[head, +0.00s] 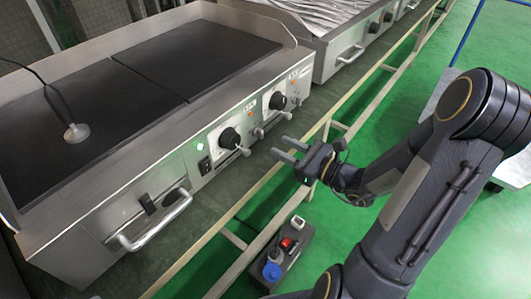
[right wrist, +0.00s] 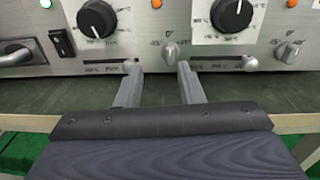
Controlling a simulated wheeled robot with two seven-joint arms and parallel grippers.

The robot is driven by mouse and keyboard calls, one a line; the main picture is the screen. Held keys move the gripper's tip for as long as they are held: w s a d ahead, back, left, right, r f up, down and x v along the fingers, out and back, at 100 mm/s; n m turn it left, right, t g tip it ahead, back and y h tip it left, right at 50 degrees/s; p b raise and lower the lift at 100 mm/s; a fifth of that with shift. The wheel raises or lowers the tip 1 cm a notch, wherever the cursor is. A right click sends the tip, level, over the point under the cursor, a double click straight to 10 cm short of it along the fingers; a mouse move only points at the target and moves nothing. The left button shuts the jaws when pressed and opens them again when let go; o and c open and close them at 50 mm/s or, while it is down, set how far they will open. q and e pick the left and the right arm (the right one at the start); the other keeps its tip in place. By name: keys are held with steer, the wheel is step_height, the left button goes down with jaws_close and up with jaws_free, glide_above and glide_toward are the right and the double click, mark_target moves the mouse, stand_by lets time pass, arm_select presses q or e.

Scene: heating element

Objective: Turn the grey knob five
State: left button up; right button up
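Grey knobs sit on the steel front panel of the griddle (head: 165,125). In the right wrist view, one grey knob (right wrist: 170,50) is just beyond and between my fingertips, nearer the right one. Another grey knob (right wrist: 290,50) is at the far right. Round grey ends (right wrist: 130,66) and (right wrist: 250,63) stick out low on the panel. I cannot tell which knob is number five. My right gripper (head: 284,148) is open and empty, its fingers pointing at the panel with a gap before it; it also shows in the right wrist view (right wrist: 158,75). My left gripper is not in view.
Black dials (head: 229,138) and (head: 277,101) are above the grey knobs. A black switch (right wrist: 61,42) and a bar handle (head: 155,222) are to the left. A metal rail (head: 240,205) runs below my gripper. A grey box with sockets (head: 280,260) stands on the green floor.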

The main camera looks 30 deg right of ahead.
mark_target(263, 134)
arm_select(q)
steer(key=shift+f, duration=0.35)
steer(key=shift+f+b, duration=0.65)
steer(key=shift+b, duration=0.1)
arm_select(e)
steer(key=shift+m+h, duration=0.3)
steer(key=shift+m, duration=0.1)
steer(key=x, duration=0.5)
steer(key=d+x, duration=0.1)
steer(key=x, duration=0.1)
steer(key=shift+w+a+f, duration=0.15)
steer(key=shift+w+f, duration=0.2)
steer(key=shift+w, duration=0.2)
steer(key=shift+c, duration=0.4)
